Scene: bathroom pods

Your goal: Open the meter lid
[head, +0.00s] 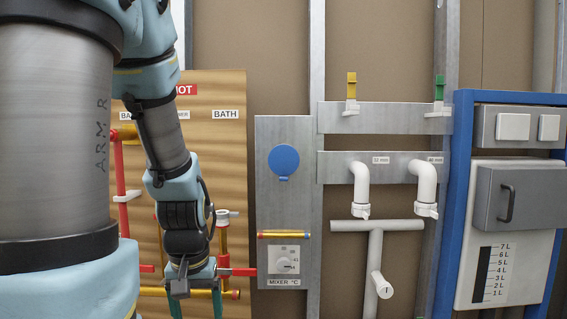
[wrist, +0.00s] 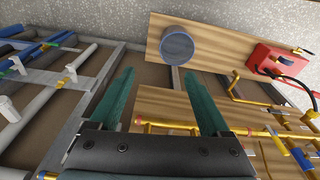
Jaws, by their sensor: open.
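A round blue lid (head: 284,160) with a small tab at its lower edge lies flat against a grey metal panel (head: 268,219) in the head view. It looks closed. My gripper (head: 196,300) is low and to the left of that panel, in front of the wooden pipe board, apart from the lid. In the wrist view its green fingers (wrist: 160,108) are spread with nothing between them. A grey round housing with a bluish face (wrist: 177,47) shows beyond the fingers on a wooden strip. I cannot tell whether it is the same lid.
Red and yellow pipes (head: 122,196) are close to my gripper. White elbows (head: 361,186) and a blue-framed cistern unit (head: 510,190) stand to the right. A red box (wrist: 276,58) shows in the wrist view.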

